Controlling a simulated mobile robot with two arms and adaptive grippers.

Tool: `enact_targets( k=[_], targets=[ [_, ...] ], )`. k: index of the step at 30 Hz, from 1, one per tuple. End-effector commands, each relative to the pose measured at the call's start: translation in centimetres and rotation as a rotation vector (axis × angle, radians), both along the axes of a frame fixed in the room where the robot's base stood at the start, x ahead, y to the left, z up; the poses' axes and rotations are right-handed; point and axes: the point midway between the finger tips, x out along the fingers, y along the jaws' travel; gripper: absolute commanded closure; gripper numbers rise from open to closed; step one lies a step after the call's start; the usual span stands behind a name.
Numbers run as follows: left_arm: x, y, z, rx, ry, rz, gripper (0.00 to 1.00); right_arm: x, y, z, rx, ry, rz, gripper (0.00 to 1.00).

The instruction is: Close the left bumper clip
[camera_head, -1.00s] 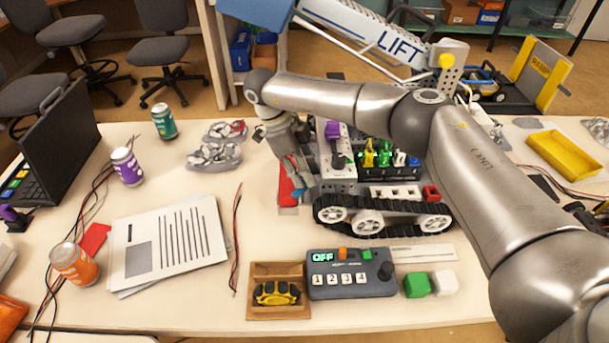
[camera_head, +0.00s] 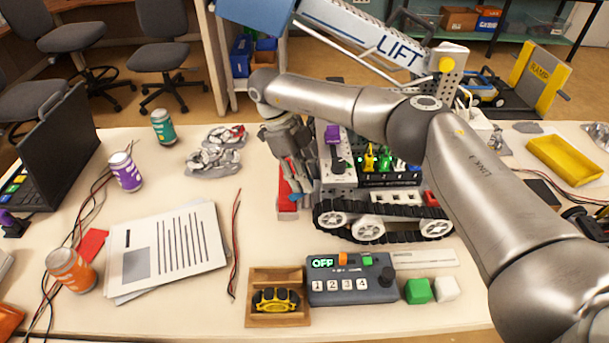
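The tracked robot (camera_head: 383,218) stands on the table. A red bumper part (camera_head: 286,203) shows at its left end, on a pale grey base. My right gripper (camera_head: 296,187) points down at this left end, against or just above the red part. Its fingers overlap the red part, and I cannot tell whether they touch it or how far they are apart. The clip itself is not clearly visible; the gripper covers that area. My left gripper is not in view.
My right arm crosses over the robot. A control box (camera_head: 352,290) reading OFF and a wooden tray (camera_head: 278,318) stand in front. Papers (camera_head: 165,245), wires and cans (camera_head: 124,171) lie left. The blue-white LIFT arm (camera_head: 375,38) rises behind.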

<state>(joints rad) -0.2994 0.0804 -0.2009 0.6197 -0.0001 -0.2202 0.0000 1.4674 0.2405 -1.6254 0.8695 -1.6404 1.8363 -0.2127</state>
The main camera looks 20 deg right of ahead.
Motion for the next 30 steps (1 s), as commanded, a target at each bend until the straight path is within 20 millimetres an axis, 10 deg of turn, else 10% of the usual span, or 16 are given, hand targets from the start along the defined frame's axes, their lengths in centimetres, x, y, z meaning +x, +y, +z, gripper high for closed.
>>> enact_targets(
  k=[19,30],
  targets=[
    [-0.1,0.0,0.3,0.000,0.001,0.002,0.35,-0.1,-0.1,0.1,-0.003,0.002,0.046,0.52],
    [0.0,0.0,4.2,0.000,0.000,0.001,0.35,-0.5,0.1,0.7,-0.002,0.002,0.555,0.52]
  ],
)
